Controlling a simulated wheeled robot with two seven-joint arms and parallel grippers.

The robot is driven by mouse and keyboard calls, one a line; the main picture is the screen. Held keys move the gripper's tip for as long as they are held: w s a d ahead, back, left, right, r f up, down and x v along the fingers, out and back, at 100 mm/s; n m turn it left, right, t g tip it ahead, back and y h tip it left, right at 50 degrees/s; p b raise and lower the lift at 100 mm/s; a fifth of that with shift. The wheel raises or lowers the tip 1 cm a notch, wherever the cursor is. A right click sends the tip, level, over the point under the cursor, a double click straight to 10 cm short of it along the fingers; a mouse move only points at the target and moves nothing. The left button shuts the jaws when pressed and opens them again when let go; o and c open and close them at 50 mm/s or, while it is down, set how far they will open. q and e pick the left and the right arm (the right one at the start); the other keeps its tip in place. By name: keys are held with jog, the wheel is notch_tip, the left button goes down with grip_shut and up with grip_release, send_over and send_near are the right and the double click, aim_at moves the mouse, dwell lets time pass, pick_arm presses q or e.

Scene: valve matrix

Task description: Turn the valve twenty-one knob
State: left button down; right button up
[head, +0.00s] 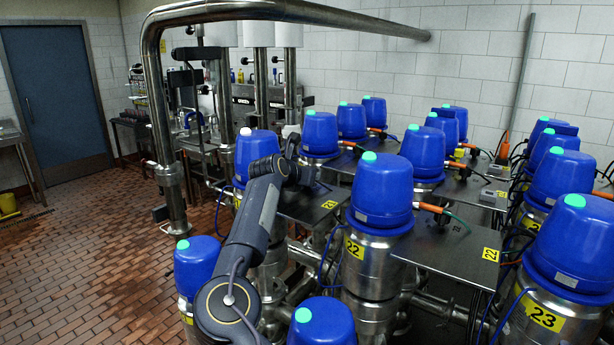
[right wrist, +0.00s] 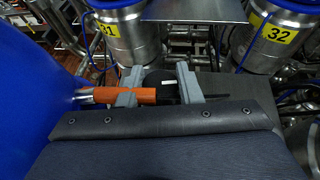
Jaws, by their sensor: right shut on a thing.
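In the right wrist view, my right gripper (right wrist: 158,88) has its two grey fingers closed around an orange knob (right wrist: 105,95) with a dark end. The knob sticks out sideways from a large blue valve cap (right wrist: 30,90) at the left edge. In the head view, my arm reaches up to the blue-capped valve (head: 258,148) left of centre. Its wrist is just right of that cap, and the fingers and knob are hidden there. The yellow label on this valve is mostly covered, so I cannot read its number. My left gripper is not in view.
Several blue-capped steel valves crowd around, including ones labelled 22 (head: 382,200) and 23 (head: 566,255). In the wrist view, labels 31 (right wrist: 108,30) and 32 (right wrist: 279,33) show beyond the fingers. A bent steel pipe (head: 152,90) stands left. Open tiled floor (head: 90,240) lies at left.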

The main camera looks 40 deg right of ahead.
jog(key=shift+g, duration=0.3)
jog(key=o, duration=1)
jog(key=b+v, duration=0.2)
jog(key=v, duration=0.4)
jog(key=shift+s+a+r, duration=0.1)
jog(key=shift+s+a, duration=0.05)
jog(key=shift+a, duration=0.25)
jog(key=shift+s+a+r, duration=0.2)
jog(key=shift+a+r, duration=0.05)
jog(key=shift+a, duration=0.15)
